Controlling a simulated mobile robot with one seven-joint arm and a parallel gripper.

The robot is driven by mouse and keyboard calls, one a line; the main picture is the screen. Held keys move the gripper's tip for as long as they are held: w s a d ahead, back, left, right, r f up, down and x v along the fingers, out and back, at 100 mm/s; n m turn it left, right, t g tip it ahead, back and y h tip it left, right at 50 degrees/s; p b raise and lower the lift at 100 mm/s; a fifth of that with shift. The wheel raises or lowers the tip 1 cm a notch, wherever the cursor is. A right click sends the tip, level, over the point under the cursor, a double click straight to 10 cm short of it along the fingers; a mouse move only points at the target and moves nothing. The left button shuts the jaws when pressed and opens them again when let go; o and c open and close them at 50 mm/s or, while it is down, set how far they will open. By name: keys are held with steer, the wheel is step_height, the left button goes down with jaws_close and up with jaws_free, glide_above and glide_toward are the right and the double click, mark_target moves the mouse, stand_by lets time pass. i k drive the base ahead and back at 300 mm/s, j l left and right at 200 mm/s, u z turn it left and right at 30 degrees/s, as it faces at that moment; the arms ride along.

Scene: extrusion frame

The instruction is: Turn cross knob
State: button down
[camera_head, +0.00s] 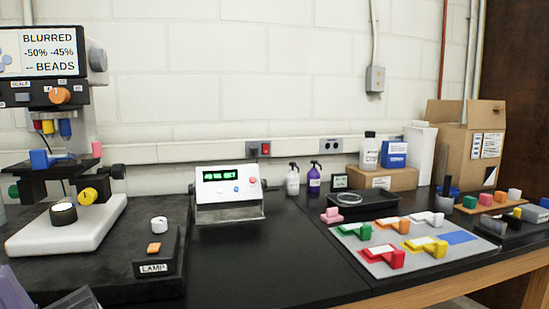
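A microscope-like instrument (60,232) stands at the left on a dark slab. It carries several knobs: an orange knob (60,95) on its head, a yellow knob (88,196) low on its front and a black knob (118,171) at the right of its stage. A white knob (158,224) sits above an orange switch (154,247) on the box labelled LAMP. No knob has a clearly readable cross shape at this size, so I cannot tell which one is the cross knob. My gripper is not in view.
A white meter (228,190) with green digits stands mid-bench. A grey mat (370,258) with coloured blocks lies to its right. Bottles (293,179) and a cardboard box (470,150) stand behind. Pale purple pieces (14,290) show at the lower left. The bench front between lamp box and mat is clear.

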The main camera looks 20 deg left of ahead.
mark_target(87, 197)
steer(key=u, duration=1.4)
steer(key=l+z, duration=0.25)
steer(key=z, duration=0.15)
steer(key=i+l+z, duration=0.15)
steer(key=z, duration=0.25)
steer(key=l, duration=0.1)
